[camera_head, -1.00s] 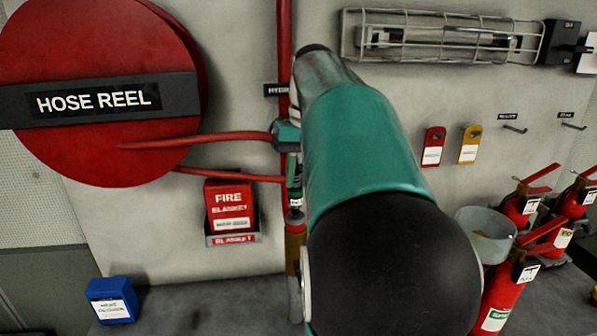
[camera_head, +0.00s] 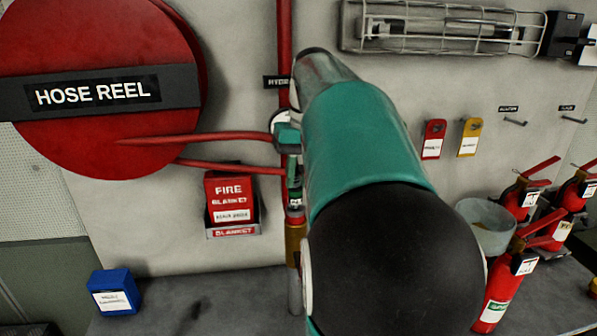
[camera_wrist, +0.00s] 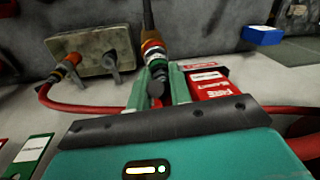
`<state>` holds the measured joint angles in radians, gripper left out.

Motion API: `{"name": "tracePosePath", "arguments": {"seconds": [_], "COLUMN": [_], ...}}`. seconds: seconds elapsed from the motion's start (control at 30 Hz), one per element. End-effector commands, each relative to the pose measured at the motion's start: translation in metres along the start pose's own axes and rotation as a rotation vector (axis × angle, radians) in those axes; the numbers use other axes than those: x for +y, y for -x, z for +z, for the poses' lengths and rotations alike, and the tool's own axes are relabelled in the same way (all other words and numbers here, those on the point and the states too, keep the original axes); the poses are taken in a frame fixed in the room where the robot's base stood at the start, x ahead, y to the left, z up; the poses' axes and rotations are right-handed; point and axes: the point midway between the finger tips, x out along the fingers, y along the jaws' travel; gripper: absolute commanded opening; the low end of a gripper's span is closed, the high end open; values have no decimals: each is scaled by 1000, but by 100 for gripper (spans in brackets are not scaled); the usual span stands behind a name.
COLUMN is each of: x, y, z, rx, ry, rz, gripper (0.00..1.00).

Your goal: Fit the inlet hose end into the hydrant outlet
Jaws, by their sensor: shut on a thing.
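My gripper (camera_head: 288,140) is at the red upright pipe (camera_head: 284,45), below the hydrant label (camera_head: 277,82). Its teal fingers also show in the wrist view (camera_wrist: 158,88). They are shut on a dark piece with green, white and red bands (camera_wrist: 153,56), which I take to be the inlet hose end. Brass (camera_head: 296,243) and a grey tube (camera_head: 295,290) lie in line below it; whether these are joined to it is unclear. A red hose (camera_head: 215,138) runs from the reel to my gripper. My arm hides much of this area; I cannot make out the outlet's opening.
The red hose reel (camera_head: 100,155) fills the upper left. A fire blanket box (camera_head: 231,205) hangs close left of the pipe. A blue box (camera_head: 113,292) sits on the bench. Extinguishers (camera_head: 497,290) stand right.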

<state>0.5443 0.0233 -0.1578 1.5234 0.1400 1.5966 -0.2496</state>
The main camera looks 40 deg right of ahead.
Motion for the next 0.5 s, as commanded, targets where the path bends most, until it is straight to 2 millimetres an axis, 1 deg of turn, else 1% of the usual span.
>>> {"name": "tracePosePath", "arguments": {"seconds": [0.2,0.4,0.43,0.5], "x": [0,0,0,0], "y": [-4,-4,-4,-4], "z": [0,0,0,0], "rx": [0,0,0,0], "ry": [0,0,0,0], "rz": [0,0,0,0], "gripper": [0,0,24,38]}}
